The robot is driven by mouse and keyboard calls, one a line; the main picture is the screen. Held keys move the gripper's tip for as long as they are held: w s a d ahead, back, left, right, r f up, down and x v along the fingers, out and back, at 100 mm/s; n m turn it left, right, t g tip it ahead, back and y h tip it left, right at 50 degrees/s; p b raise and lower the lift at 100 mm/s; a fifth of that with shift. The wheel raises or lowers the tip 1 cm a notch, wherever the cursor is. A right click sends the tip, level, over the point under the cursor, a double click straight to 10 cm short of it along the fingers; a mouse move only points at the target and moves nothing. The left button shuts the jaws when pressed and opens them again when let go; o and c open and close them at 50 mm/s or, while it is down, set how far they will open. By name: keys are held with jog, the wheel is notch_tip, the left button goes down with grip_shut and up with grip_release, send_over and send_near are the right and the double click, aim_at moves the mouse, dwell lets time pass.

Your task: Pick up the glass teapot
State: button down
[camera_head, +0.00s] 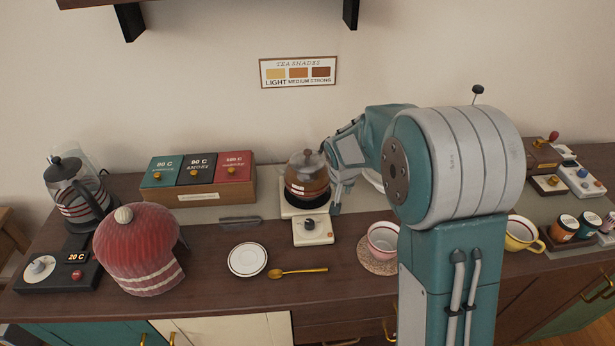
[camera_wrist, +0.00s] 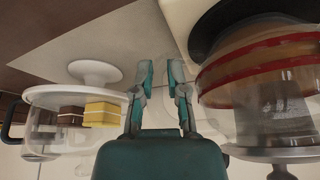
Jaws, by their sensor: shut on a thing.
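The glass teapot (camera_head: 307,177) holds amber-brown tea and has red and white bands and a clear lid. It stands upright over the black round plate (camera_wrist: 209,28) of a cream warmer (camera_head: 313,231), and I see no clear gap under it. In the wrist view the teapot (camera_wrist: 265,85) fills the right side, upside down. My gripper (camera_head: 336,200) is at the teapot's right side. In the wrist view its two teal fingers (camera_wrist: 161,75) are close to the teapot and shut on it; the exact part between them is hard to make out.
A cake stand (camera_wrist: 62,95) with cake slices is close beside my gripper. A tea box (camera_head: 200,180), red cozy (camera_head: 138,250), kettle (camera_head: 75,190), saucer (camera_head: 248,259), gold spoon (camera_head: 298,271) and pink cup (camera_head: 383,240) surround the warmer. A shelf (camera_head: 210,3) hangs above.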

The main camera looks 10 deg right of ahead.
jog(key=shift+r, duration=0.1)
jog(key=shift+r, duration=1.05)
jog(key=s+d+r, duration=0.3)
jog(key=s+r, duration=0.7)
jog(key=s, duration=0.3)
jog(key=shift+s+r, duration=0.25)
jog(key=shift+r, duration=0.1)
